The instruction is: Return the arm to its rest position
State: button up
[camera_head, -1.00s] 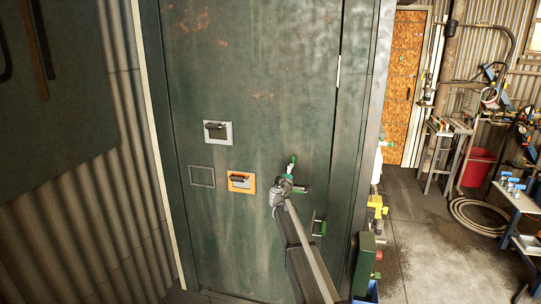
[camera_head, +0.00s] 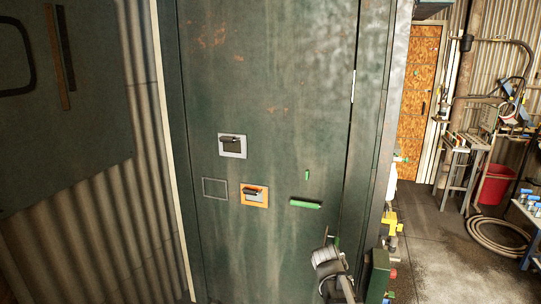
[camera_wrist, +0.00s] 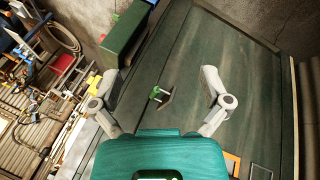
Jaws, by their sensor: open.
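My gripper (camera_wrist: 159,72) is open in the wrist view, its two grey fingers spread wide with nothing between them held. Beyond the fingers is a dark green metal door (camera_wrist: 185,60), with a small green-gripped handle (camera_wrist: 156,93) on a metal bracket, apart from the fingers. In the head view my arm's grey wrist end shows low in front of the green door (camera_head: 270,110), right of centre. The fingers cannot be made out clearly there.
The door carries a grey-framed latch (camera_head: 232,146), an orange-framed latch (camera_head: 254,194) and a green bar (camera_head: 305,204). At the right are a yellow fitting (camera_head: 391,222), a red bin (camera_head: 495,184) and a coiled hose (camera_head: 497,238). Open floor (camera_head: 440,250) lies right of the cabinet.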

jog(key=s+a+f+g+y, duration=0.1)
jog(key=s+a+y, duration=0.1)
jog(key=s, duration=0.4)
jog(key=s+a+f+g+y, duration=0.1)
jog(key=s+a+g+y, duration=0.1)
jog(key=s, duration=0.5)
jog(key=shift+s+a+m, duration=0.2)
jog(key=shift+a+m, duration=0.2)
jog(key=shift+a, duration=0.05)
